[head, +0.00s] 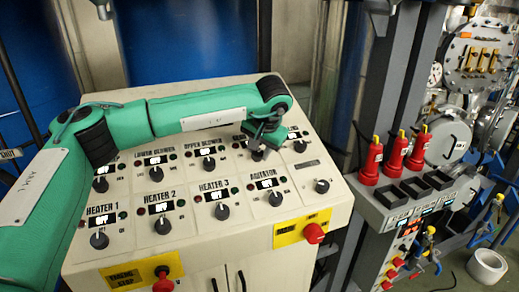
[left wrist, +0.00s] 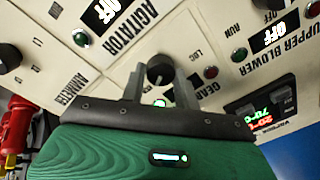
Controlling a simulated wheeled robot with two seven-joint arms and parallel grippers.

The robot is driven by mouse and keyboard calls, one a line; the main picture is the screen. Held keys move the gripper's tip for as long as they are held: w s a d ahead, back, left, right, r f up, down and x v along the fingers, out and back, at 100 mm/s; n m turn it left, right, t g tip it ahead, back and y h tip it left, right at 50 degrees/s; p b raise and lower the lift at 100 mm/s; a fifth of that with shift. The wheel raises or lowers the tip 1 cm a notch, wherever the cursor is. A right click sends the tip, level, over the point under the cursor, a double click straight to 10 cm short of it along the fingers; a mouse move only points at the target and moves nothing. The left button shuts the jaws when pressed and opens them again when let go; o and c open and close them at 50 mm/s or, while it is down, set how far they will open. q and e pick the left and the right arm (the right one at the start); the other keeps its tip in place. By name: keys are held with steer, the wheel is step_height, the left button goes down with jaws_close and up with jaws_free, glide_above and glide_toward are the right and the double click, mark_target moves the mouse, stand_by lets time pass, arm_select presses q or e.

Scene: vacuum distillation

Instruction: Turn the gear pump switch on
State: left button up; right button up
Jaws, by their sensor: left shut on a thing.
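The gear pump switch is a round black knob (left wrist: 159,68) on the cream control panel (head: 240,235). My left gripper (head: 262,143) reaches it from above, at the upper right of the panel in the head view. In the left wrist view its two grey fingers (left wrist: 162,80) stand on either side of the knob, shut on it. The GEAR label (left wrist: 185,92) is partly hidden by a finger, and the gear pump display is hidden. A green light (left wrist: 160,103) shows between the fingers. My right gripper is not in view.
The agitator knob (head: 275,198) and upper blower knob (head: 208,163) sit close by, with displays reading OFF. Red stop buttons (head: 313,233) (head: 163,283) project from the panel's front. Red bottles (head: 371,160) stand on a rack to the right.

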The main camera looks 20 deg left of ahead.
arm_select(q)
steer(key=o, duration=1)
steer(key=shift+s+d+r+b, duration=0.1)
steer(key=shift+d+r+b, duration=0.05)
steer(key=shift+r+b, duration=0.3)
steer(key=b+v, duration=0.3)
steer(key=v, duration=0.9)
steer(key=shift+s+d+r, duration=0.15)
steer(key=shift+r, duration=0.2)
